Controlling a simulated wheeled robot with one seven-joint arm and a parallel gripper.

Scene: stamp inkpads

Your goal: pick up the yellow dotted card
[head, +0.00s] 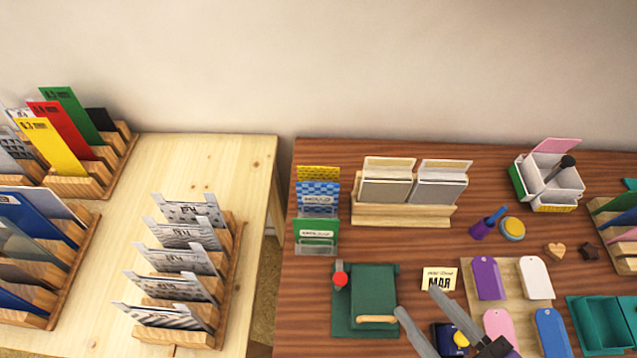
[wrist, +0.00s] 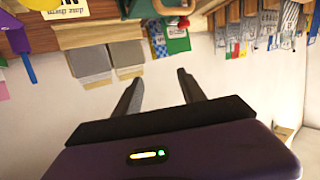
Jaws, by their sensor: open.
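The yellow dotted card (head: 318,173) stands at the back of a small clear holder, behind a blue patterned card (head: 318,195) and a green card (head: 316,231), at the left end of the brown table. Only its upper strip shows. In the wrist view the blue card (wrist: 158,40) and green card (wrist: 177,42) show beyond the fingers; I cannot clearly make out the yellow one there. My gripper (head: 417,300) is open and empty, in front and to the right of the holder in the head view. Its spread fingers also show in the wrist view (wrist: 160,75).
A wooden rack (head: 400,214) with pale pads stands right of the holder. A green press (head: 365,300) and a MAR card (head: 437,279) lie near my gripper. A pale table (head: 215,160) with card racks stands left, across a gap.

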